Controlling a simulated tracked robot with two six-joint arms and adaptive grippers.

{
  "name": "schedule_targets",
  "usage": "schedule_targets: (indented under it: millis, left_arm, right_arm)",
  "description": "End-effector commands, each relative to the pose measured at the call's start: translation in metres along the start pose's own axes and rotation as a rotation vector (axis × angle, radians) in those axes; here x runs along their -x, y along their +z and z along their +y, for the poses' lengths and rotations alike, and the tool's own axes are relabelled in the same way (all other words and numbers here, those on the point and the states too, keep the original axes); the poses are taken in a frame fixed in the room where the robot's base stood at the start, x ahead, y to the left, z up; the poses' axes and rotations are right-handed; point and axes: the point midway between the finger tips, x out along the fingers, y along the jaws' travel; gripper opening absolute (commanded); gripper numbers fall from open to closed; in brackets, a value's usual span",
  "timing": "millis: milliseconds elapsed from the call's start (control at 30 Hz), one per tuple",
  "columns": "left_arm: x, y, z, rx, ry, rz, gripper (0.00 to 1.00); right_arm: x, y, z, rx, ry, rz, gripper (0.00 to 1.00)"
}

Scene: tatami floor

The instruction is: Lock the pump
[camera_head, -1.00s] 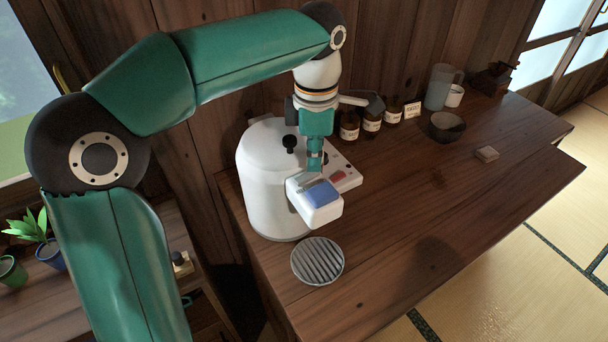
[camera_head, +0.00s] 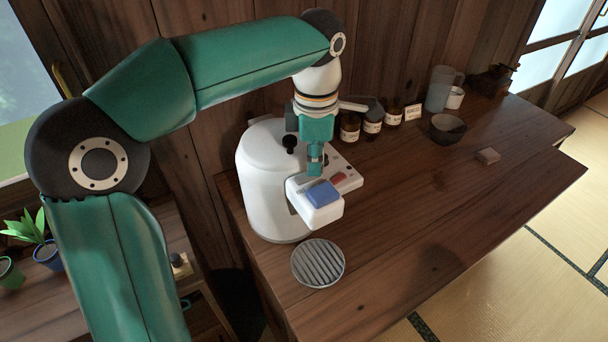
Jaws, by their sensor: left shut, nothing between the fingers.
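The pump is a white rounded water dispenser (camera_head: 262,190) standing at the left end of the wooden counter. A black knob (camera_head: 289,141) sits on its upper right side. Its spout head has a blue push pad (camera_head: 323,194) at the front, and a small red key (camera_head: 338,179) and a grey key (camera_head: 303,179) behind it. My left gripper (camera_head: 315,172) points down with its fingers shut and empty, over the key panel just behind the blue pad. Whether the fingertips touch the panel I cannot tell. My right gripper is not in view.
A round grey drip grille (camera_head: 318,263) lies in front of the dispenser. Brown labelled jars (camera_head: 349,128), a dark bowl (camera_head: 447,127), a pitcher (camera_head: 440,88) and a white cup (camera_head: 455,97) stand along the back. The counter's front (camera_head: 410,230) is clear.

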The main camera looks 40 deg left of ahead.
Motion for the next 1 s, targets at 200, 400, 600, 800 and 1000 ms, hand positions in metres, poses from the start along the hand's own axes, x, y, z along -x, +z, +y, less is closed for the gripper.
schedule_targets:
  millis: [200, 400, 600, 800, 1000]
  left_arm:
    - [0.010, 0.000, 0.000, -0.001, -0.004, 0.004, 0.00]
    - [0.027, 0.000, 0.000, -0.001, -0.003, 0.003, 0.00]
    - [0.044, 0.000, 0.000, 0.000, -0.002, 0.002, 0.00]
    - [0.060, 0.000, 0.000, 0.000, -0.002, 0.002, 0.00]
    - [0.070, 0.000, 0.000, 0.000, -0.002, 0.002, 0.00]
  right_arm:
    - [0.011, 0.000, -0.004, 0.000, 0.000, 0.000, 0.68]
    - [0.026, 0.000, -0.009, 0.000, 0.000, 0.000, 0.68]
    - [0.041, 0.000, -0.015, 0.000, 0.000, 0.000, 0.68]
    - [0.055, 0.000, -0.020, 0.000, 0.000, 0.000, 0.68]
    - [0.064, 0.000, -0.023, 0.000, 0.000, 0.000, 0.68]
